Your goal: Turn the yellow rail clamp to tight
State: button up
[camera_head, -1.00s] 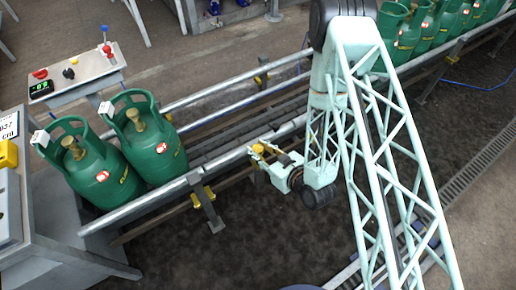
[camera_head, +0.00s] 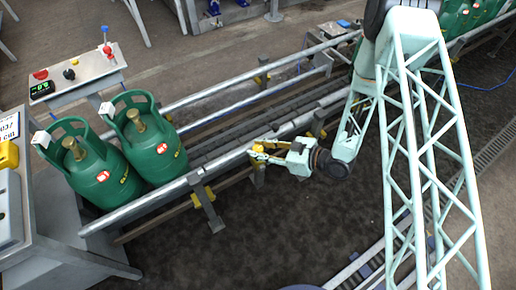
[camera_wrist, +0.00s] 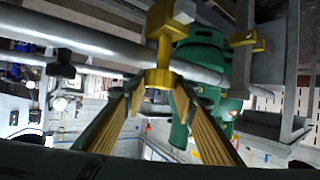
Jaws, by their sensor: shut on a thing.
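The yellow rail clamp (camera_head: 257,150) sits on the near guide rail of the conveyor, right of the two green cylinders. My gripper (camera_head: 268,151) reaches it from the right and is shut on it. In the wrist view the clamp (camera_wrist: 164,50) hangs at the top centre, with a stem and a wider yellow handle below. The tips of my gripper (camera_wrist: 160,88) close on both sides of that handle. The exact turn angle of the clamp is hard to tell.
Two green cylinders (camera_head: 152,148) stand on the conveyor at left. The near guide rail (camera_head: 225,162) runs diagonally past my gripper. Another yellow clamp (camera_head: 198,196) is on the same rail at left. A control panel (camera_head: 75,75) stands behind.

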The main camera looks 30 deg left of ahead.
jog(key=shift+n+g+p, duration=0.3)
jog(key=shift+n+g, duration=0.8)
jog(key=shift+g, duration=0.2)
jog(key=shift+n+g+h, duration=0.4)
jog(key=o, duration=0.9)
jog(key=shift+d, duration=0.1)
jog(key=shift+v, duration=5.85)
jog(key=shift+r, duration=0.1)
jog(key=shift+w, duration=0.1)
